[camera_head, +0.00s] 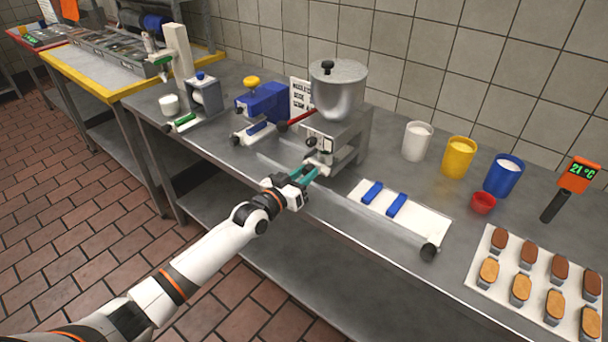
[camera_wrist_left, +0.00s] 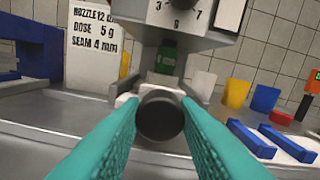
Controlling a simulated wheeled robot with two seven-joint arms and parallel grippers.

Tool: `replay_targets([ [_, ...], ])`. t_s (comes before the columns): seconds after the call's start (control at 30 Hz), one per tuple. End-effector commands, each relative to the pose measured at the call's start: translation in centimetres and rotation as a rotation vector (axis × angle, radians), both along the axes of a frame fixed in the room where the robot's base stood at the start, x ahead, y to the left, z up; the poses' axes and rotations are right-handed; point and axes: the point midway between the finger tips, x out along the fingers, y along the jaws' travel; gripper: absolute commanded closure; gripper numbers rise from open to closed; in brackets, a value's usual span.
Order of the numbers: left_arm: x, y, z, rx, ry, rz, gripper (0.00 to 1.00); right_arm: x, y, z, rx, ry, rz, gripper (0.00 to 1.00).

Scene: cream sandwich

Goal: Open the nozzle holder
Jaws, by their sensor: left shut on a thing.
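The filling machine (camera_head: 338,98) has a metal hopper with a lid and stands in the middle of the steel counter. In the left wrist view its grey body (camera_wrist_left: 175,35) with a numbered dial is above, with a green part (camera_wrist_left: 166,57) under it. A dark round knob (camera_wrist_left: 161,117) in front of a white piece sits at the machine's lower front; it seems to belong to the nozzle holder. My left gripper (camera_head: 306,174), with teal fingers, is shut on this knob, one finger on each side. The fingers hide the knob's sides. My right gripper is not in view.
White, yellow and blue cups (camera_head: 503,177) stand behind. A cake tray (camera_head: 480,275) is at the right front. A blue device (camera_head: 262,103) stands to the left.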

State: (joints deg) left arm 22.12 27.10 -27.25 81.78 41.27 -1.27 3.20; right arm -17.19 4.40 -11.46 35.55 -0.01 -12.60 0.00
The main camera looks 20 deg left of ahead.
Motion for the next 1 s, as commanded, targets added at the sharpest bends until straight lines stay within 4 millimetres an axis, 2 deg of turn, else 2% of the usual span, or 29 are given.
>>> replay_targets([
  [0.17,-1.2,0.5,0.1,0.0,0.005,0.0,1.0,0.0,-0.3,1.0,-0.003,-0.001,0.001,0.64],
  [0.4,-6.8,2.4,0.2,0.003,0.01,0.0,1.0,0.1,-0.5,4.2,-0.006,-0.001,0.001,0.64],
  [0.6,-10.4,3.8,0.0,0.002,0.008,0.0,1.0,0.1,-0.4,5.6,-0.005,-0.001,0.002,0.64],
  [0.73,-11.3,4.1,-0.1,0.002,0.005,0.0,1.0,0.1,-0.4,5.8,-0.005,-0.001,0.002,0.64],
  [1.0,-11.3,4.1,-0.1,0.001,0.003,-0.001,1.0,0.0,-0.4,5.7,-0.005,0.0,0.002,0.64],
])
